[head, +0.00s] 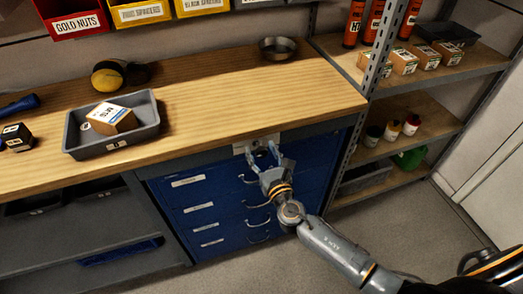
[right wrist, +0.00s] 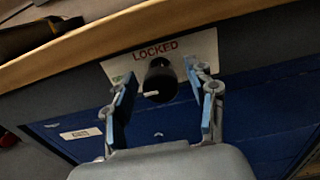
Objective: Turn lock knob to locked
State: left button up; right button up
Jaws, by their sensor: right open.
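The lock knob (right wrist: 161,80) is black and sits on a white plate (right wrist: 200,46) marked LOCKED along its top edge. A white pointer mark on the knob points to the left in the right wrist view, away from the word. In the head view the plate (head: 240,149) is on the front under the bench top, above the blue drawers. My right gripper (head: 263,154) is open in front of the plate. Its fingers stand on either side of the knob, with gaps showing; I cannot tell the depth between them. My left gripper is out of view.
The wooden bench top (head: 220,108) overhangs just above the plate. The blue drawer cabinet (head: 200,205) with handles lies below. A grey tray (head: 146,136) holds a box on the bench. A metal shelf (head: 385,130) stands at right.

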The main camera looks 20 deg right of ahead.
jog(key=shift+w, duration=0.1)
jog(key=shift+c, duration=0.4)
jog(key=c, duration=1.1)
jog(key=shift+o, duration=0.2)
jog(key=m+b, duration=0.2)
jog(key=m, duration=0.2)
jog(key=shift+f, duration=0.15)
jog(key=m+b, duration=0.2)
jog(key=m, duration=0.3)
jog(key=shift+d, duration=0.15)
jog(key=m+b, duration=0.1)
jog(key=m, duration=0.3)
jog(key=shift+m+b, duration=0.3)
jog(key=shift+m, duration=2.1)
